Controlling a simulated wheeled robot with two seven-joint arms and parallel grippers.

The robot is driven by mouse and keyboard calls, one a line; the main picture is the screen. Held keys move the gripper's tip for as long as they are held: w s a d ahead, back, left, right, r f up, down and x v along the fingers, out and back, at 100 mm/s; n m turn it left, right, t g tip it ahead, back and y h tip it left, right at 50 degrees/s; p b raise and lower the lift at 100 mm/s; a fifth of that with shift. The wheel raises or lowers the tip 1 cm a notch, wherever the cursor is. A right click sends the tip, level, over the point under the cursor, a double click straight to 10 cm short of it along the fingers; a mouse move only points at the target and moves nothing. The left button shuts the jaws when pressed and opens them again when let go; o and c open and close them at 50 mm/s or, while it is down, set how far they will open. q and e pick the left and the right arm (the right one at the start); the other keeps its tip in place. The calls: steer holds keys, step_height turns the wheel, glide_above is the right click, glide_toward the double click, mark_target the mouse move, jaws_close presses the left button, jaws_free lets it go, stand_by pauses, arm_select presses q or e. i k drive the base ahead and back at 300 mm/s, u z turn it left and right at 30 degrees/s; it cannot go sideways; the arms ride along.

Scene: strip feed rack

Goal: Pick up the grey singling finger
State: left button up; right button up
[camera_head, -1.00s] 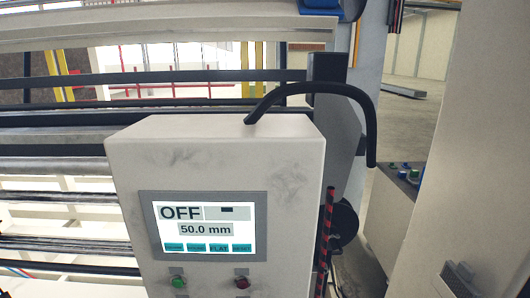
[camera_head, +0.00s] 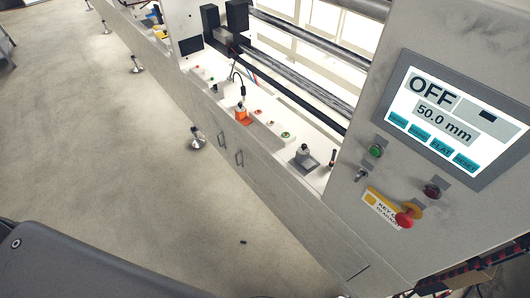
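I cannot make out for certain which thing is the grey singling finger. A small dark grey piece (camera_head: 243,242) lies alone on the floor in front of the machine, too small to name surely. A grey knob-like part on a square plate (camera_head: 305,157) stands on the machine's ledge, left of the control panel. Neither of my grippers shows in the head view.
The control panel (camera_head: 409,60) at the right reads OFF and 50.0 mm, with a red emergency stop (camera_head: 404,217) below. The white ledge (camera_head: 262,112) carries an orange part (camera_head: 242,114) and several buttons. The floor (camera_head: 110,150) at left is largely clear.

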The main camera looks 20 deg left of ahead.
mark_target(301, 157)
steer(key=z, duration=0.4)
steer(key=k, duration=1.25)
steer(key=z, duration=1.05)
steer(key=i, duration=1.2)
steer(key=u, duration=0.85)
